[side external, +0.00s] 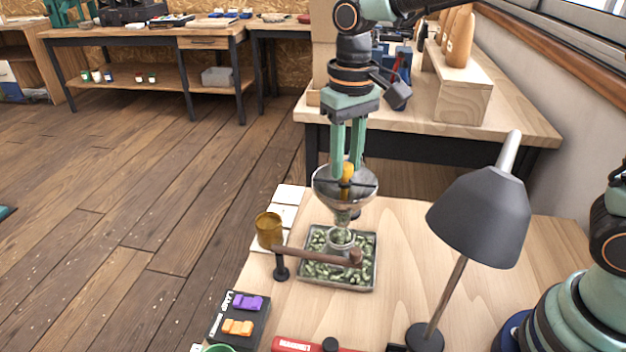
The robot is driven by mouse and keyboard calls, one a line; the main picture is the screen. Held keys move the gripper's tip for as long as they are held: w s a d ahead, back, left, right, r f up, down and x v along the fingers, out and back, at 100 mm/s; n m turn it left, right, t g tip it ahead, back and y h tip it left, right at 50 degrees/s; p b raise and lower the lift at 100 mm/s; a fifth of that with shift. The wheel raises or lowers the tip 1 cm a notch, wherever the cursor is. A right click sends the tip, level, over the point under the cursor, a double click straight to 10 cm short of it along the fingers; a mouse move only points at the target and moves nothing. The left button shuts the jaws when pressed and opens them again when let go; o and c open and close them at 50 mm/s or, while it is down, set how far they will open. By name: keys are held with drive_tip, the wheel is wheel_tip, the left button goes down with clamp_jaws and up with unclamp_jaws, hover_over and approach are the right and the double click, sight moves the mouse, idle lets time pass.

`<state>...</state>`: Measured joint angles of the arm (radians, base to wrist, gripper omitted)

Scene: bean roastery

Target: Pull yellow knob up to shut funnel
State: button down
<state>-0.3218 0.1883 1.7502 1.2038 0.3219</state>
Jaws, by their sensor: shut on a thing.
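My gripper (348,160) reaches straight down over the funnel, and its two green fingers are shut on the yellow knob (347,171). The knob shows between the fingertips, at the middle of the funnel's mouth. The funnel (324,193) is a grey metal cone with a dark bar across its top. Its spout points down at a small round vessel (340,238) in a metal tray (337,286) of green beans. Greenish matter shows at the spout. Whether beans are falling cannot be told from this one picture. The inside of the funnel is mostly hidden.
A wooden arm (315,254) on a dark post crosses the tray's front. An amber cup (269,230) stands left of it. A grey desk lamp (480,220) stands at the right. A dark box (239,315) with purple and orange blocks is at the front left.

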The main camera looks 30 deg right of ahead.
sight(347, 165)
drive_tip(key=shift+r, duration=0.1)
idle(0.5)
drive_tip(key=shift+r, duration=0.85)
drive_tip(key=c, duration=0.6)
unclamp_jaws()
drive_tip(key=shift+f, duration=0.1)
wheel_tip(347, 165, up, 12)
